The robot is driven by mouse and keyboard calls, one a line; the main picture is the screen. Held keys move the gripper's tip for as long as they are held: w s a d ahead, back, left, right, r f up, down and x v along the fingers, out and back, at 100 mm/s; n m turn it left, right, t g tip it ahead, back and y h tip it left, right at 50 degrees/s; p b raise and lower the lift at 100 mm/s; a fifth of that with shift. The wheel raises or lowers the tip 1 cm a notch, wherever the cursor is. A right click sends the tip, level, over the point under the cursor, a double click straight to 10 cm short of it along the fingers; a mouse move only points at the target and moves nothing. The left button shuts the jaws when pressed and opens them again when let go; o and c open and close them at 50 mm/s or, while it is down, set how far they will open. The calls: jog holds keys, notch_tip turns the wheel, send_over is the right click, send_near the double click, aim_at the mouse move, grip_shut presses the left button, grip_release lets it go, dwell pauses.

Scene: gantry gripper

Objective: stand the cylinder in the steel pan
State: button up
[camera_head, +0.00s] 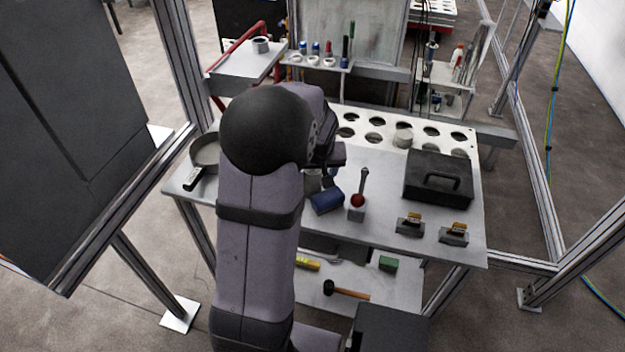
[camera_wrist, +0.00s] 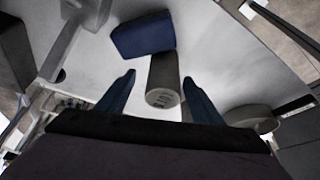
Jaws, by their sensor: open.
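The grey cylinder (camera_wrist: 163,80) is in the middle of the wrist view, its end face with dark marks toward the camera; it appears to stand upright on the table. My gripper (camera_wrist: 158,77) is open, with one dark blue finger on each side of the cylinder and visible gaps between. In the head view my arm hides much of my gripper (camera_head: 333,178) and of the cylinder. The steel pan (camera_head: 205,150) is on the table's left end, its dark handle toward the front, partly behind my arm. It also shows at the right of the wrist view (camera_wrist: 250,114).
A blue block (camera_head: 327,202) is close beside the cylinder. To its right are a red-balled upright tool (camera_head: 357,199), a black box (camera_head: 438,177) and two small clamps (camera_head: 410,225). A white holed rack (camera_head: 375,127) runs along the back. The front right tabletop has bare patches.

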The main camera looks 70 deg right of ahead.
jog(key=x, duration=0.1)
jog(key=p+x, duration=0.1)
jog(key=x, duration=0.1)
jog(key=shift+w+a, duration=0.15)
jog(key=shift+w, duration=0.15)
jog(key=shift+w+d+f, duration=0.1)
jog(key=shift+d+f, duration=0.2)
jog(key=shift+f, duration=0.3)
jog(key=shift+c, duration=0.6)
grip_shut()
jog(key=shift+r, duration=0.1)
notch_tip(320, 180, up, 10)
jog(key=shift+b, duration=0.75)
